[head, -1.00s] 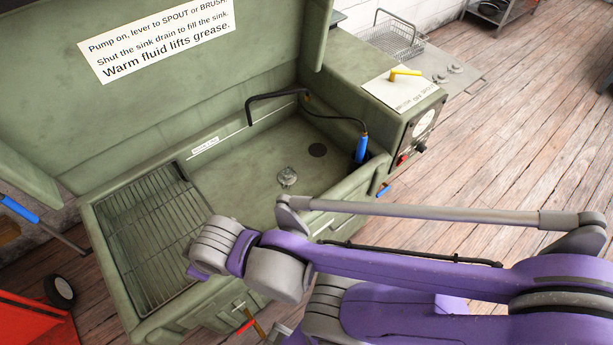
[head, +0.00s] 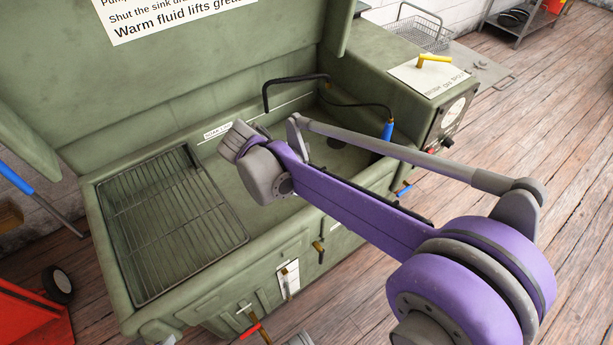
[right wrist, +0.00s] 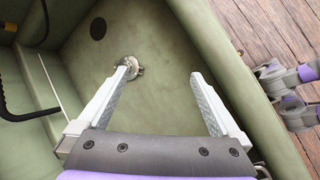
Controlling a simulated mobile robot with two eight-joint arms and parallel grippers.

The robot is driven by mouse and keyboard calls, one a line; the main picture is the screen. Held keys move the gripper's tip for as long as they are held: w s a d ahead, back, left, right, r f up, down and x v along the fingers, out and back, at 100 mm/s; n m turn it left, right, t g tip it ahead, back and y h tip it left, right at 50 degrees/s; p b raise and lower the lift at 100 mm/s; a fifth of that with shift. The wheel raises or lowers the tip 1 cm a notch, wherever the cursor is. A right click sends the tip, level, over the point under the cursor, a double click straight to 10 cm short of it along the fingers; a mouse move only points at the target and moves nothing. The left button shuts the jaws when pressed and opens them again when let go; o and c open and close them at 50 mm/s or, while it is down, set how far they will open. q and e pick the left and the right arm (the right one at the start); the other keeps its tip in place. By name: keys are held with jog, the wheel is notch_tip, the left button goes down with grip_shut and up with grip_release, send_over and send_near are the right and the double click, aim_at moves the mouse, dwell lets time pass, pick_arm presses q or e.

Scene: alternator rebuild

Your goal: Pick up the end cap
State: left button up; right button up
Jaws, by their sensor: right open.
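The end cap (right wrist: 134,67) is a small grey metal part lying on the green sink floor in the right wrist view. It is partly hidden behind the left finger of my right gripper (right wrist: 165,75). The gripper is open and empty, with its two fingers pointing into the sink. The end cap is close to the left fingertip and off to the left of the gap's middle; I cannot tell whether they touch. In the head view my right arm covers the end cap and the right gripper. My left gripper is not in view.
The green wash sink (head: 190,285) has raised walls and an open lid. A wire rack (head: 170,220) covers its left part. A black spout (head: 295,82) and a blue-handled brush (head: 387,131) are at the right. A dark round drain (right wrist: 98,28) is beyond the end cap.

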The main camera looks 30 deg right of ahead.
jog(key=w+f+n+h+b, duration=0.2)
jog(key=w+f, duration=0.1)
jog(key=w, duration=0.1)
jog(key=w+f+n+g+h+b, duration=0.1)
jog(key=w+f+n+h+b, duration=0.1)
jog(key=w+f, duration=0.2)
jog(key=w+f+n+g+h+b, duration=0.1)
jog(key=w+f+n+b, duration=0.1)
jog(key=w+f, duration=0.2)
jog(key=shift+w+d+h, duration=0.3)
jog(key=shift+w+h, duration=0.1)
jog(key=shift+w, duration=0.05)
jog(key=b+x, duration=0.1)
jog(key=x, duration=0.6)
jog(key=shift+w+d, duration=0.1)
jog(key=shift+d, duration=0.2)
jog(key=c, duration=1.4)
pick_arm(q)
notch_tip(320, 180, down, 9)
jog(key=shift+s+f, duration=0.15)
pick_arm(e)
jog(key=shift+r, duration=0.2)
